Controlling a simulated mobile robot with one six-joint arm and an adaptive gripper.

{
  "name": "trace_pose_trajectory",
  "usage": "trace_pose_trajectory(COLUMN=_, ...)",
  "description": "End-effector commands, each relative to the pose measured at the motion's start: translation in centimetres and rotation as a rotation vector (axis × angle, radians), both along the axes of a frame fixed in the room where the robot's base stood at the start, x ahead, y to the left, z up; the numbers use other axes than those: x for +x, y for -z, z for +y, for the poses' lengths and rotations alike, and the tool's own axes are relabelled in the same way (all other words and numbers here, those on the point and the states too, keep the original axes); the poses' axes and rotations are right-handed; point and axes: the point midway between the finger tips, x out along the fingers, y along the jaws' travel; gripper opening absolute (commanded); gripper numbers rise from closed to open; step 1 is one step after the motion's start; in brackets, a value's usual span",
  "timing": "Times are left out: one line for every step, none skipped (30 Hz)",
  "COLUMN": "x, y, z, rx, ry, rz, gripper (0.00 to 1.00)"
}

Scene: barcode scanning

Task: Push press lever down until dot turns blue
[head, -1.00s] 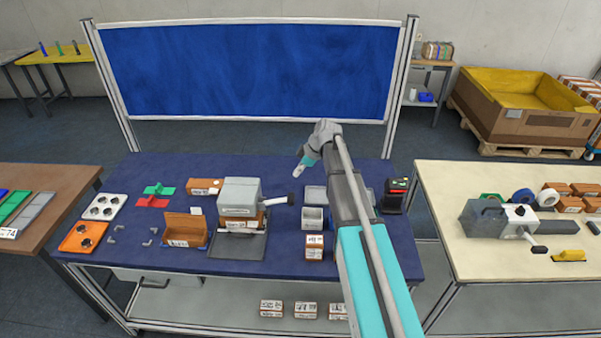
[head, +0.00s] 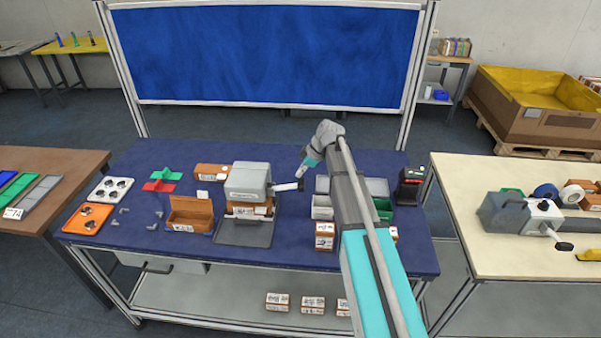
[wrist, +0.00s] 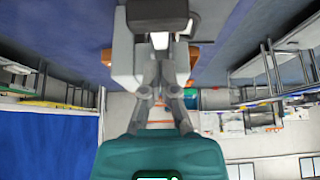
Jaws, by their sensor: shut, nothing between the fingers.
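The grey press (head: 249,181) stands on the blue work table, left of my arm. Its pale lever (head: 285,187) sticks out to the right, roughly level, and ends in a black grip. My gripper (head: 301,173) is shut and empty, pointing down just above the lever's end; I cannot tell whether it touches. In the wrist view my gripper's fingers (wrist: 160,70) are close together, and a black piece (wrist: 158,13), probably the lever grip, lies beyond them. I cannot make out the dot or its colour.
An open brown box (head: 190,216) stands left of the press. Bins (head: 322,207) and small cartons stand to the right, partly behind my arm. A scanner-like black device (head: 410,187) is at the right edge. Another grey lever machine (head: 517,215) sits on the right-hand table.

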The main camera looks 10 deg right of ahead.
Motion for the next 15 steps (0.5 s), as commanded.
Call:
trace_pose_trajectory(x=0.0, y=0.8, z=-0.1, rx=0.000, ry=0.000, rz=0.000, gripper=0.00)
trace_pose_trajectory(x=0.0, y=1.0, z=-0.2, rx=0.000, ry=0.000, rz=0.000, gripper=0.00)
trace_pose_trajectory(x=-0.1, y=1.2, z=-0.2, rx=0.000, ry=0.000, rz=0.000, gripper=0.00)
trace_pose_trajectory(x=-0.1, y=1.4, z=-0.3, rx=0.000, ry=0.000, rz=0.000, gripper=0.00)
trace_pose_trajectory(x=-0.1, y=1.5, z=-0.3, rx=0.000, ry=0.000, rz=0.000, gripper=0.00)
trace_pose_trajectory(x=-0.1, y=1.7, z=-0.4, rx=0.000, ry=0.000, rz=0.000, gripper=0.00)
trace_pose_trajectory(x=-0.1, y=1.8, z=-0.4, rx=0.000, ry=0.000, rz=0.000, gripper=0.00)
trace_pose_trajectory(x=-0.1, y=1.9, z=-0.5, rx=0.000, ry=0.000, rz=0.000, gripper=0.00)
trace_pose_trajectory(x=-0.1, y=2.1, z=-0.5, rx=0.000, ry=0.000, rz=0.000, gripper=0.00)
trace_pose_trajectory(x=-0.1, y=2.1, z=-0.5, rx=0.000, ry=0.000, rz=0.000, gripper=0.00)
trace_pose_trajectory(x=-0.1, y=2.2, z=-0.5, rx=0.000, ry=0.000, rz=0.000, gripper=0.00)
trace_pose_trajectory(x=-0.2, y=2.3, z=-0.6, rx=0.000, ry=0.000, rz=0.000, gripper=0.00)
trace_pose_trajectory(x=-0.2, y=2.3, z=-0.6, rx=0.000, ry=0.000, rz=0.000, gripper=0.00)
trace_pose_trajectory(x=-0.2, y=2.3, z=-0.6, rx=0.000, ry=0.000, rz=0.000, gripper=0.00)
trace_pose_trajectory(x=-0.2, y=2.3, z=-0.6, rx=0.000, ry=0.000, rz=0.000, gripper=0.00)
